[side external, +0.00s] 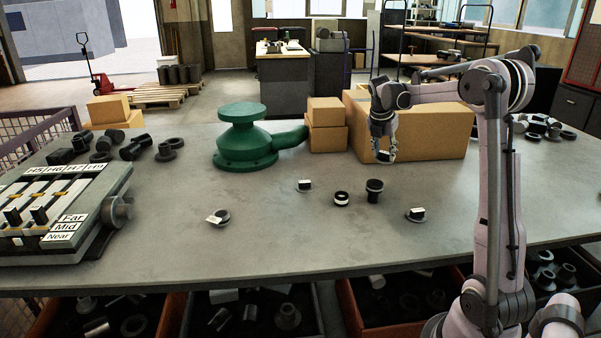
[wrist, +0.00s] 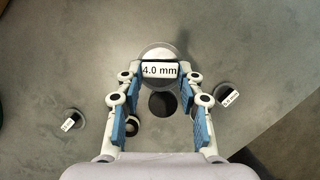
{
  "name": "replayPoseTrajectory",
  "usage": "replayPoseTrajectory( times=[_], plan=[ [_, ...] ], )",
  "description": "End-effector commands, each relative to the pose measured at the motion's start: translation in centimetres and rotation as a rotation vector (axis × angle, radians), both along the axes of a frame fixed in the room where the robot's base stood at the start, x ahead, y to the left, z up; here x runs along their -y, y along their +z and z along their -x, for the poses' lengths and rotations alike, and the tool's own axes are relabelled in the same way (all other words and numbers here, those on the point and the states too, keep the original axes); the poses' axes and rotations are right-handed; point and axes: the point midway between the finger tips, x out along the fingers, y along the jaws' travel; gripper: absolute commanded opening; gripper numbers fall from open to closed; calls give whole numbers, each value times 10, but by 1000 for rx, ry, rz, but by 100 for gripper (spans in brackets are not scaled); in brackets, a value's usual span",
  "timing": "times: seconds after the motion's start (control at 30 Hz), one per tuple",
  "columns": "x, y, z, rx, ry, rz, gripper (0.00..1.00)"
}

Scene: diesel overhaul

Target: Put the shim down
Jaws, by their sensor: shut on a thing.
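My gripper (side external: 384,155) is shut on a shim, a round grey disc (wrist: 160,53) with a white "4.0 mm" tag, seen between the fingertips in the wrist view. In the side view the gripper hangs above the table, in front of the large cardboard box, and the shim there is small and partly hidden by the fingers. Three other tagged shims lie on the table: one at the left (side external: 220,217), one in the middle (side external: 304,185) and one at the right (side external: 416,214). Their tags are too small to read surely.
A black flanged cylinder (side external: 374,190) and a black-and-white ring (side external: 342,198) stand on the grey table (side external: 290,235). A green pump-like casting (side external: 243,140), cardboard boxes (side external: 432,128) and a labelled slotted rack (side external: 60,210) stand around. The front middle is clear.

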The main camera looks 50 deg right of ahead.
Motion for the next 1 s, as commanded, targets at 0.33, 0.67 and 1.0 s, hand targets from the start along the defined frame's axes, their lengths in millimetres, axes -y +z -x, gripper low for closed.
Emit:
replayPoseTrajectory(
  times=[0.33, 0.67, 1.0],
  plan=[
    [-19, -35, -53, 0, 0, 0, 2],
    [-38, -66, -101, -1, -2, 1, 2],
    [-41, -97, -106, 0, -3, 1, 2]
  ],
)
